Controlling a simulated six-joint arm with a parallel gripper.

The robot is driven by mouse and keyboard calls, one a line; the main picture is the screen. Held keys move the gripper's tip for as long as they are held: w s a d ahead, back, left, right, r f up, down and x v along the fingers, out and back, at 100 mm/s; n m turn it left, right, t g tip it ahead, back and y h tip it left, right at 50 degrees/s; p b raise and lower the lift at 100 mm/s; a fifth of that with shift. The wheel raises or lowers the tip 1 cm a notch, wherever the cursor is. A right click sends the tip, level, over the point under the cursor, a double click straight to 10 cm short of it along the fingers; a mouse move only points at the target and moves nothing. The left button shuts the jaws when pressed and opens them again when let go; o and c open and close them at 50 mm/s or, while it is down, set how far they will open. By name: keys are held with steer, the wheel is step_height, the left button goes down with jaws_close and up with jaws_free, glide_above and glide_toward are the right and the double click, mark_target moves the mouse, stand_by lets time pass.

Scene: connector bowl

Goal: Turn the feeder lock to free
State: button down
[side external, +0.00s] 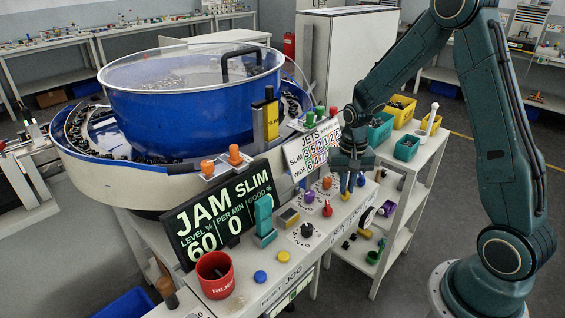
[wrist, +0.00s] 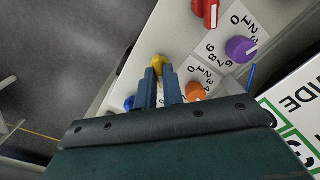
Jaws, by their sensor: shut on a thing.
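My gripper (side external: 347,182) points down over the right end of the control panel. In the wrist view its two blue fingers (wrist: 160,82) are closed around a yellow knob (wrist: 158,61), whose end shows beyond the fingertips. The yellow knob also shows just under the fingers in the side view (side external: 347,195). No label reading feeder lock is legible, and the marks under the gripper are hidden. The display (side external: 222,215) reads JAM and SLIM, with 60 and 0.
The blue feeder bowl (side external: 195,110) is behind the panel. A red reject cup (side external: 214,275) stands at the front left.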

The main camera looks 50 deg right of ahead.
mark_target(347, 190)
steer(key=c, duration=1.5)
jaws_free()
steer(key=shift+r, duration=0.1)
step_height(347, 190, up, 14)
steer(key=shift+f, duration=0.15)
steer(key=shift+a, duration=0.1)
steer(key=s+a+r+n+t, duration=0.2)
steer(key=s+a+r+n, duration=0.1)
steer(key=s, duration=0.3)
steer(key=s+a+r+n+t, duration=0.1)
steer(key=s+a+r+n, duration=0.2)
steer(key=s+a, duration=0.2)
steer(key=s+a+r+n+t, duration=0.2)
steer(key=s+a+r, duration=0.1)
steer(key=s, duration=0.4)
steer(key=shift+s+a+n+t, duration=0.3)
steer(key=shift+s+a+n, duration=0.1)
steer(key=shift+a, duration=0.25)
